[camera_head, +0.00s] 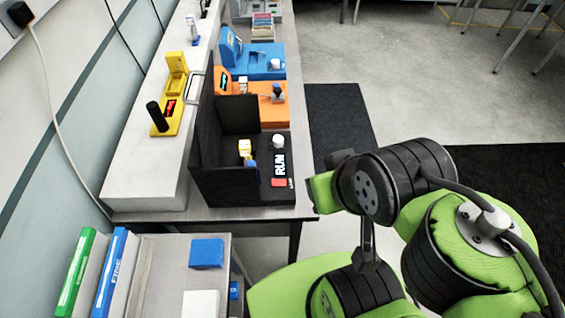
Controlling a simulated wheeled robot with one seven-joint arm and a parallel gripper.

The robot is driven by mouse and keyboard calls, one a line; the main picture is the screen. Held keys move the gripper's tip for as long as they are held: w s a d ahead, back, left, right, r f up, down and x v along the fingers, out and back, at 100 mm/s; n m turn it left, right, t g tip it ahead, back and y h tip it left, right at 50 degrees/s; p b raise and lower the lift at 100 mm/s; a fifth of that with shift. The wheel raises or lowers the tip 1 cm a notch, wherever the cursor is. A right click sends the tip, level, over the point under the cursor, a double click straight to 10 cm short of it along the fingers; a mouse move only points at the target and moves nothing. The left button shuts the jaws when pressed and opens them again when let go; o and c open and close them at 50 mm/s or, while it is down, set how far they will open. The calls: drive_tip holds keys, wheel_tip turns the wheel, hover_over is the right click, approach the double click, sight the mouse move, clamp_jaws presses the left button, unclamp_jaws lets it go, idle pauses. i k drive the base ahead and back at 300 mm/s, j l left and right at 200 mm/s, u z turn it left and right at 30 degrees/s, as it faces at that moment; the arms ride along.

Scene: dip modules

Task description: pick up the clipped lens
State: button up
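I cannot make out a clipped lens for certain at this size. A small white and yellow piece (245,148) with a bit of blue below it stands inside the black module (224,186), beside its dark wall. I cannot tell whether it holds a lens. A white knob (278,141), the word RUN and a red button (278,182) are on the module's right strip. My green and black arm is folded at the right, apart from the bench. My gripper's fingers do not show.
An orange module (268,112) and a blue module (262,62) stand behind the black one. A yellow device (172,108) is on the raised pale ledge (150,166). Green (77,272) and blue (112,275) binders and a blue box (206,253) are in front. Open floor lies right.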

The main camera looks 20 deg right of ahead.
sight(245, 147)
drive_tip(key=l+u, duration=0.3)
drive_tip(key=u, duration=0.15)
drive_tip(key=l+u, duration=0.3)
drive_tip(key=u, duration=0.15)
drive_tip(key=k+l+u, duration=0.15)
drive_tip(key=u, duration=0.3)
drive_tip(key=k+l+u, duration=0.15)
drive_tip(key=l+u, duration=0.55)
drive_tip(key=u, duration=0.2)
drive_tip(key=l+u, duration=0.25)
drive_tip(key=u, duration=0.15)
drive_tip(key=l+u, duration=0.25)
drive_tip(key=u, duration=0.2)
